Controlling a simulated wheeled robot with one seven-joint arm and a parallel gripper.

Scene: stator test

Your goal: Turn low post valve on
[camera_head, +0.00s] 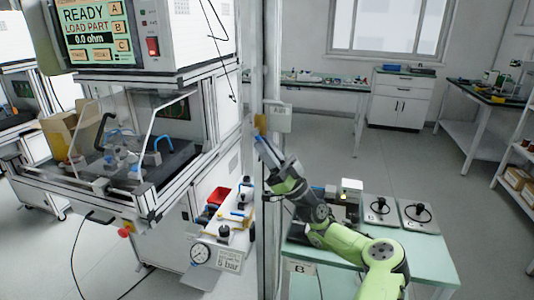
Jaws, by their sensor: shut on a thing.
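A metal post (266,60) stands in the middle of the view, with a white "AIR" tag (279,118) on it. A small yellow piece (260,122), which looks like the valve's handle, is at the post just left of the tag. My gripper (261,139) reaches up from the lower right to the post. Its fingers are shut at this yellow piece. The fingertips are small here, and the valve body and the exact grip are hidden.
Left of the post is a test machine with a lit screen (88,28) and a clear guard (170,125). A pressure gauge (200,253) marked 5 bar is below. A green-topped table (425,262) with scales stands under my arm. Open floor (400,160) lies behind.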

